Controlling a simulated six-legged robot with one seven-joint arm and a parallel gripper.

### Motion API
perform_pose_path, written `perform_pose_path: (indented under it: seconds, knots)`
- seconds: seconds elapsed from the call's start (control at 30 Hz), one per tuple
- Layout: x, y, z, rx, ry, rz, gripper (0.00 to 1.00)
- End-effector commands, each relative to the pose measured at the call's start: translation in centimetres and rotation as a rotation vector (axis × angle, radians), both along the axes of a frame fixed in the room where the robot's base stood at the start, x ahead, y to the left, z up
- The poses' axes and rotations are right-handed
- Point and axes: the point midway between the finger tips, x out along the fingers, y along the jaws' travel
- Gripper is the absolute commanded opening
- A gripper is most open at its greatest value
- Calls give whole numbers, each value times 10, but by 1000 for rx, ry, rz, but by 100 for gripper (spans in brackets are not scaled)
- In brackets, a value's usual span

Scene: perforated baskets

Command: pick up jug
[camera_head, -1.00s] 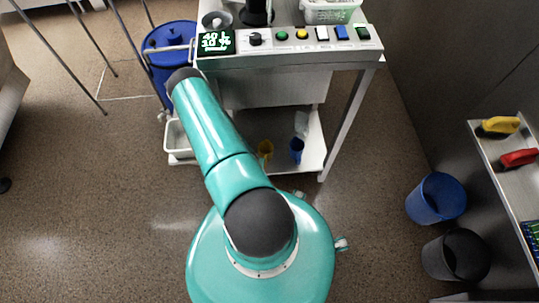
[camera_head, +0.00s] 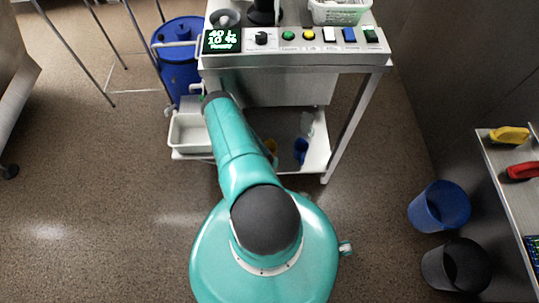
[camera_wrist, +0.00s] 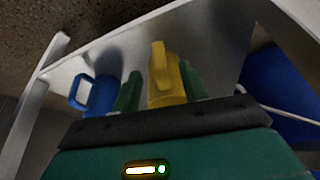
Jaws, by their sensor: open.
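A yellow jug (camera_wrist: 165,75) stands on the cart's lower shelf, its handle toward the camera in the wrist view. In the head view my arm mostly hides the yellow jug (camera_head: 271,146). A blue jug (camera_wrist: 97,95) is left of it in the wrist view; in the head view the blue jug (camera_head: 301,150) is to its right. My gripper (camera_wrist: 160,90) is open, its two green fingers appearing on either side of the yellow jug. I cannot tell how deep the jug lies between them. My gripper is hidden in the head view.
The cart's lower shelf (camera_wrist: 215,35) has legs at its corners and a panel (camera_head: 385,52) with buttons above. A white tray (camera_head: 188,134) sits at its left end. A blue drum (camera_head: 181,65) stands behind left. Two bins, blue (camera_head: 438,208) and black (camera_head: 456,266), stand right.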

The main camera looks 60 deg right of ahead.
Motion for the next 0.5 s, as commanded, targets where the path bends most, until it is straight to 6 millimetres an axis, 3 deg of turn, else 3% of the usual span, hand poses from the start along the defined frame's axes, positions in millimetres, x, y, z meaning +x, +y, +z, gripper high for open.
perform_pose_path:
  seconds: [0.3, 0.5]
  knots:
    - [2, -16, -38, 1, 1, 0, 44]
    - [3, -18, -42, 1, 2, -2, 44]
